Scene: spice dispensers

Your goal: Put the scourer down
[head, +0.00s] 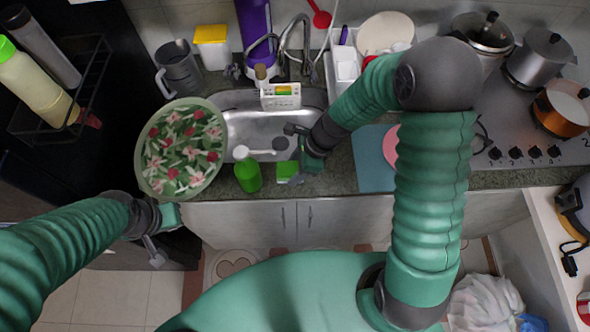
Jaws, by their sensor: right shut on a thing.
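The scourer (286,171) is a small green block at the front edge of the counter, in front of the sink. My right gripper (299,160) is over the counter and shut on the scourer. I cannot tell whether the scourer touches the counter. My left gripper (160,238) hangs in front of the counter at the left, below the floral tray and away from the scourer. Its fingers are too small and dark to tell open from shut.
A green bottle (247,173) stands just left of the scourer. The floral tray (143,152) is further left. The metal sink (250,125) lies behind. A blue board (370,172) is to the right, then the stove (540,135) with several pots.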

